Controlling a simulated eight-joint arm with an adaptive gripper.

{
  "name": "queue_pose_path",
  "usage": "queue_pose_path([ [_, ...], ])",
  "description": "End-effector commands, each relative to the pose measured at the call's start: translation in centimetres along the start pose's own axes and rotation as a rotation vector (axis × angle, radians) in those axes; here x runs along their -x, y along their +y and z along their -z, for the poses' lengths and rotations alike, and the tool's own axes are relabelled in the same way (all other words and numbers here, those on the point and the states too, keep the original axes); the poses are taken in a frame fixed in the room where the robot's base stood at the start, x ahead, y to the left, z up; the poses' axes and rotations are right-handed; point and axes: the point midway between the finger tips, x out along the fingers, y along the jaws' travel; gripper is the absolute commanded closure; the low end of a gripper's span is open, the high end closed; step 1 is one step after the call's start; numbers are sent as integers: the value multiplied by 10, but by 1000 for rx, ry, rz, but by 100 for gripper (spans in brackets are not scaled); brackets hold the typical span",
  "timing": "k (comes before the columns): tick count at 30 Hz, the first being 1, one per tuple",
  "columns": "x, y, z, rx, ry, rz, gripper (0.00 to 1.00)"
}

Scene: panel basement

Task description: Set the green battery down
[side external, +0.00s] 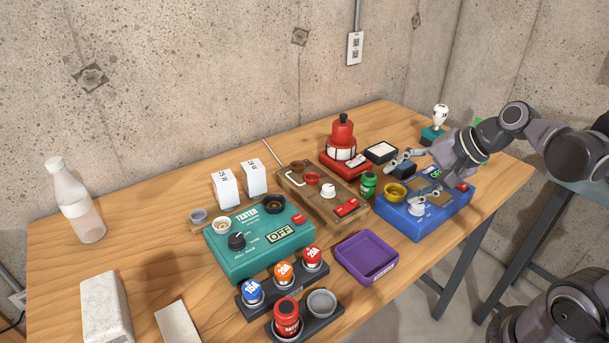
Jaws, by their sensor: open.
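The green battery (369,184) stands upright between the wooden board (305,183) and the blue device (437,212). Its lower end is close to the blue device's left edge; I cannot tell exactly what it rests on. My gripper (404,185) is open over the blue device, to the right of the battery. Its two fingers are spread, one toward the back and one toward the front, and nothing shows held between them. The battery looks clear of the fingers.
A gold cup (395,192) sits on the blue device. A purple tray (366,257) lies empty in front. A dark holder (303,329) has a red battery (287,316) and an empty round socket (321,302). A teal tester (258,240) reads OFF. A red lantern-like object (342,140) stands behind.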

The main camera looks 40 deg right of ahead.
Motion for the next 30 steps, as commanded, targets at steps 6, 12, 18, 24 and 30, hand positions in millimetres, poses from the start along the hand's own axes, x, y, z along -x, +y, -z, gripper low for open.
queue_pose_path([
  [6, -4, -8, 37, -722, -102, 157, 38],
  [12, 5, -14, 68, -1224, -237, 284, 38],
  [18, 16, -15, 93, -1575, -383, 382, 38],
  [24, -6, 2, 89, -1558, -378, 374, 38],
  [30, -23, 16, 89, -1556, -376, 374, 38],
])
